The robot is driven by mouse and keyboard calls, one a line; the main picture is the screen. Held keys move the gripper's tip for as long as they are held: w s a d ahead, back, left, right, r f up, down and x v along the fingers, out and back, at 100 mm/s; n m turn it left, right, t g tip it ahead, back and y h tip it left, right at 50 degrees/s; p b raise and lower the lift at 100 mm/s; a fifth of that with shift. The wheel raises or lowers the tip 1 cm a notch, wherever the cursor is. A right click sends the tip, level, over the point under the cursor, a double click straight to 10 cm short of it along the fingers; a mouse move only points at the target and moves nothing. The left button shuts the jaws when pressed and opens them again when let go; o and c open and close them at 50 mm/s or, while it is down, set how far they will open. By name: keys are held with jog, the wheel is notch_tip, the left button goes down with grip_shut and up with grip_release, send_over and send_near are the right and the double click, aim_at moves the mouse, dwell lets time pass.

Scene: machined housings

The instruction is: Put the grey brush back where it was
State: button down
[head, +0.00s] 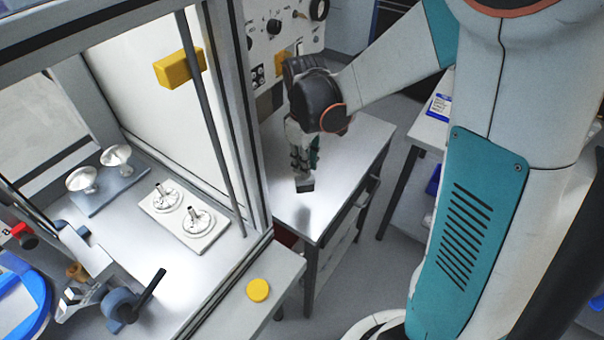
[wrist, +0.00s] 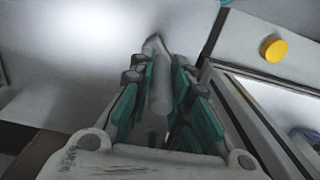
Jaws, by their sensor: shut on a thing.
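My gripper (head: 304,165) is shut on the grey brush (head: 305,184), which hangs below the fingers above the small grey table (head: 350,172) in the head view. A dark shadow lies on the tabletop below it, and the brush looks clear of the surface. In the wrist view my gripper (wrist: 160,110) has its teal-padded fingers on either side of the brush (wrist: 158,80), whose pointed end sticks out beyond them. The part of the brush between the fingers is partly hidden.
Left of the table stands a framed enclosure with a white plate (head: 212,243) bearing two metal parts and a grey plate (head: 105,197) with two discs. A yellow round lid (head: 258,290) lies on the ledge in front. A control panel (head: 283,35) stands behind. The tabletop looks bare.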

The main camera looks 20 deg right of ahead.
aim_at(305, 178)
jog(key=shift+f+b, duration=0.55)
jog(key=shift+f, duration=2.35)
jog(key=shift+f, duration=0.2)
jog(key=c, duration=1.5)
grip_release()
jog(key=shift+r, duration=0.1)
